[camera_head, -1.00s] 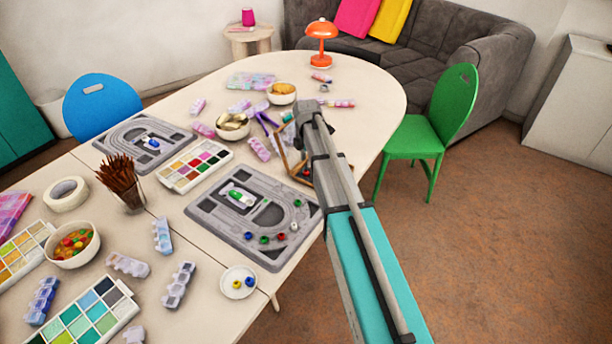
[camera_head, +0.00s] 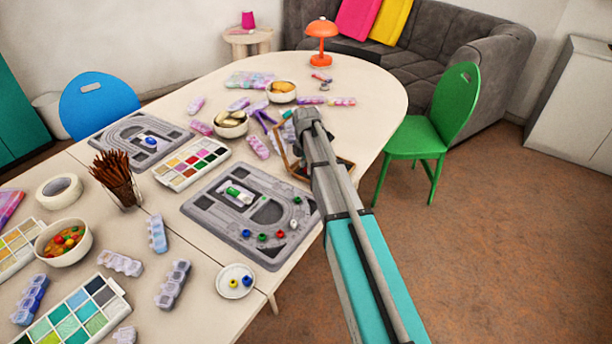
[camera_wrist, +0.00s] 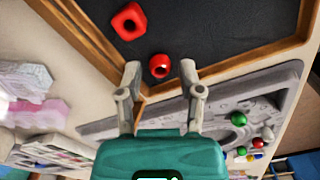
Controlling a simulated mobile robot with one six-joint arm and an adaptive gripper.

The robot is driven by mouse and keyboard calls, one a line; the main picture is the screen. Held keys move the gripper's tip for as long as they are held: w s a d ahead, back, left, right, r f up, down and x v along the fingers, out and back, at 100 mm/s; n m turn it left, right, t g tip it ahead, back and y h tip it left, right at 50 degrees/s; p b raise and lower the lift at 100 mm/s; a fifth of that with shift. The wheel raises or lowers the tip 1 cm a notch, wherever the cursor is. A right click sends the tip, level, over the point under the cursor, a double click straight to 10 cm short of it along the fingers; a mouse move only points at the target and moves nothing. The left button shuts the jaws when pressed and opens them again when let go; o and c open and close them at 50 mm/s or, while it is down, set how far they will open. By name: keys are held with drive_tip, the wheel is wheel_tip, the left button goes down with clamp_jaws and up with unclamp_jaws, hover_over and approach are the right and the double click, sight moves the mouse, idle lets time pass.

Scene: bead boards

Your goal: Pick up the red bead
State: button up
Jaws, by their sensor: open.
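In the wrist view a small round red bead (camera_wrist: 159,66) with a hole lies on the dark surface of a wood-framed tray (camera_wrist: 90,42), near its corner. A larger, squarish red piece (camera_wrist: 129,21) with a hole lies beside it. My gripper (camera_wrist: 160,70) is open, its fingertips on either side of the small red bead in the picture; I cannot tell how far above it they are. Another red bead (camera_head: 279,234) sits on the grey bead board (camera_head: 205,222). In the head view my arm hides much of the wooden tray (camera_head: 347,166).
The grey board also holds green, blue and white beads. A white saucer (camera_head: 235,267) with yellow and blue beads stands near the table edge. Paint sets, bowls and an orange lamp (camera_head: 321,45) stand around. A green chair (camera_head: 440,125) is right of the table.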

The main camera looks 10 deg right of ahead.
drive_tip(key=shift+f, duration=0.45)
idle(0.3)
drive_tip(key=c, duration=0.5)
